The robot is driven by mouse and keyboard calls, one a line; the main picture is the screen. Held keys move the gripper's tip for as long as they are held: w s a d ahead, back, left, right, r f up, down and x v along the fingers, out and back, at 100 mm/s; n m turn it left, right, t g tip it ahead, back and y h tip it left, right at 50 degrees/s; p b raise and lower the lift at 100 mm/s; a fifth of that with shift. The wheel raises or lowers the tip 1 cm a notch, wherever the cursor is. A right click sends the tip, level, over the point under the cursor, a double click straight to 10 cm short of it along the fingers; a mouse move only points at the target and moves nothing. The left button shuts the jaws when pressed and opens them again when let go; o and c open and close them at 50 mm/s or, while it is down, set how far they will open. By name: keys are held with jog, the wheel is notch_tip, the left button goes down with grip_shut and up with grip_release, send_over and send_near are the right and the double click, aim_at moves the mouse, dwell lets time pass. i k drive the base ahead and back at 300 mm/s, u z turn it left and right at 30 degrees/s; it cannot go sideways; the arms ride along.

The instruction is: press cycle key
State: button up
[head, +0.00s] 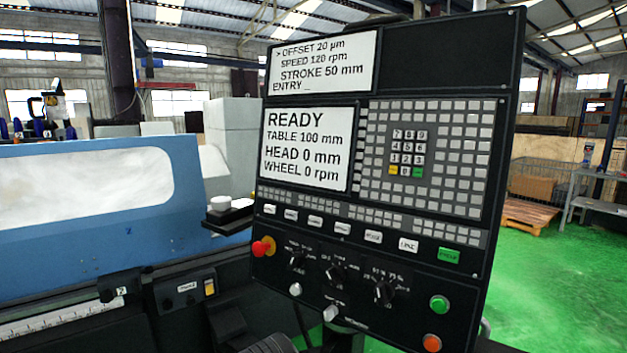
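The control panel (392,22) of the grinder stands upright, slightly tilted, in the middle of the head view. A row of labelled keys runs across it below the grey key grid. At the right end of this row is a green key (448,254) with a small label that is too blurred to read surely; it may be the cycle key. The other keys in the row, such as the white key (408,245) beside it, are white. The upper screen (322,62) shows offset, speed and stroke. The lower screen (308,148) reads READY. My gripper is not in view.
A red knob (263,247) sits at the panel's left, with several black dials below the key row. A round green button (439,304) and an orange button (432,342) are at lower right. The blue grinder guard (90,240) fills the left. Green floor (565,275) lies open at right.

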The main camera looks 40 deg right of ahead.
aim_at(449, 255)
jog(key=z, duration=1.4)
